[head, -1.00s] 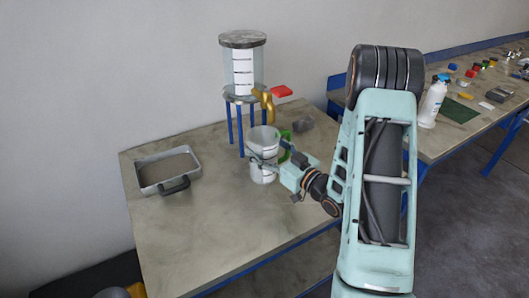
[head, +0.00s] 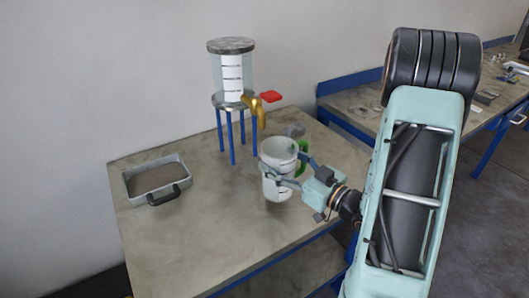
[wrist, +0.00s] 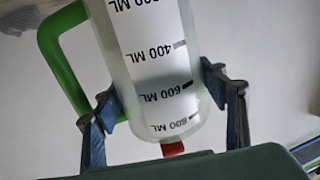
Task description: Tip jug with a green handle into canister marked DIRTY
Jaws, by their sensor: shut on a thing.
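A whitish, see-through jug (head: 276,188) with a green handle (head: 303,158) is near the middle of the head view, upright. My gripper (head: 284,174) is shut on its body from the right. In the wrist view the jug (wrist: 150,75) stands between both fingers (wrist: 160,92), its ML scale showing and its green handle (wrist: 62,62) at the left. I cannot tell whether its base touches the table or whether it holds liquid. No canister with a readable DIRTY mark is in view.
A clear tank (head: 231,75) with a gold tap (head: 257,108) and red lever (head: 271,96) stands on blue legs behind the jug. A grey tray (head: 130,190) with a black handle lies at the left of the table (head: 210,235). The front middle is clear.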

